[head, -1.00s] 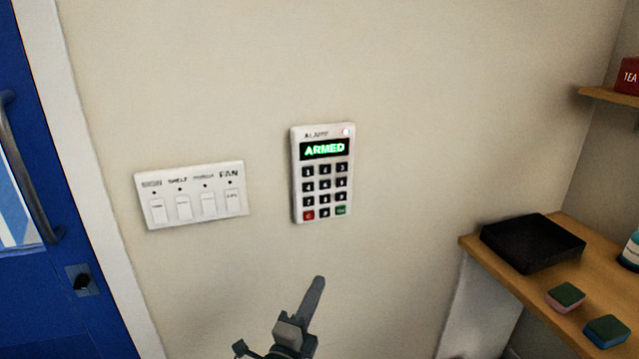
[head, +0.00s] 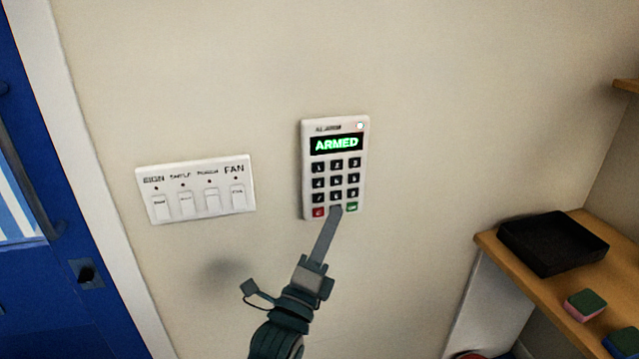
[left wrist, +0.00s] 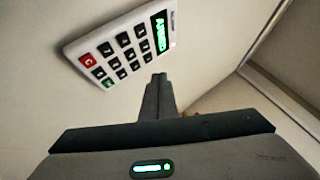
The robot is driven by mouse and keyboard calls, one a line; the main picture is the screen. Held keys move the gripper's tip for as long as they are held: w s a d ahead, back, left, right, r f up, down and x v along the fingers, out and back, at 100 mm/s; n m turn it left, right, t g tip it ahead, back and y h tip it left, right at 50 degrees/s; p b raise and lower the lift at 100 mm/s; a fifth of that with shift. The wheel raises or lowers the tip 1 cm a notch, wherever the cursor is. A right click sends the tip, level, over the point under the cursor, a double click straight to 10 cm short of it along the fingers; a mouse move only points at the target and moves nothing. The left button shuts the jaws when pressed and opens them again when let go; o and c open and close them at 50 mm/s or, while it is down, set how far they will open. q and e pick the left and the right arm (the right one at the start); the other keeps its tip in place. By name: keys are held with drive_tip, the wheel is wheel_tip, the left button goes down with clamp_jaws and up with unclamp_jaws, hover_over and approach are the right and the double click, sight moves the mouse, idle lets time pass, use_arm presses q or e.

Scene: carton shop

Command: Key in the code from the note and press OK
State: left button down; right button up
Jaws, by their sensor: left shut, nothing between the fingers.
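The alarm keypad (head: 307,165) is a white box on the wall. Its lit green display (head: 336,144) reads ARMED. It has black number keys, a red C key (head: 318,212) at the lower left and a green OK key (head: 352,207) at the lower right. My left gripper (head: 335,211) is shut and empty, its tips over the bottom row between the red and green keys, covering the key there. In the left wrist view the keypad (left wrist: 122,52) is tilted and the fingertips (left wrist: 158,77) seem apart from it; contact is unclear. No note is in view. My right gripper is not in view.
A white panel of switches (head: 197,214) labelled SIGN to FAN is left of the keypad. A blue door (head: 45,290) is at the far left. At right, a wooden shelf (head: 487,242) holds a black tray (head: 550,258) and sponges (head: 586,304).

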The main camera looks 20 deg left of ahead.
sight(318, 183)
use_arm(q)
drive_tip(key=shift+w+a+b, duration=0.3)
drive_tip(key=shift+w+a, duration=0.5)
drive_tip(key=shift+w, duration=0.45)
drive_tip(key=shift+w+a+b, duration=0.3)
drive_tip(key=shift+w+a, duration=0.55)
drive_tip(key=shift+w, duration=0.35)
drive_tip(key=shift+w+a+b, duration=0.3)
drive_tip(key=shift+w+a, duration=0.5)
drive_tip(key=shift+w, duration=0.45)
drive_tip(key=shift+w+a, duration=0.45)
drive_tip(key=shift+w, duration=0.15)
idle(0.5)
drive_tip(key=shift+s+d, duration=0.1)
drive_tip(key=shift+s, duration=0.05)
drive_tip(key=shift+s+d+p, duration=0.35)
drive_tip(key=shift+s+p, duration=0.1)
drive_tip(key=shift+s, duration=0.05)
drive_tip(key=shift+s, duration=0.1)
idle(0.4)
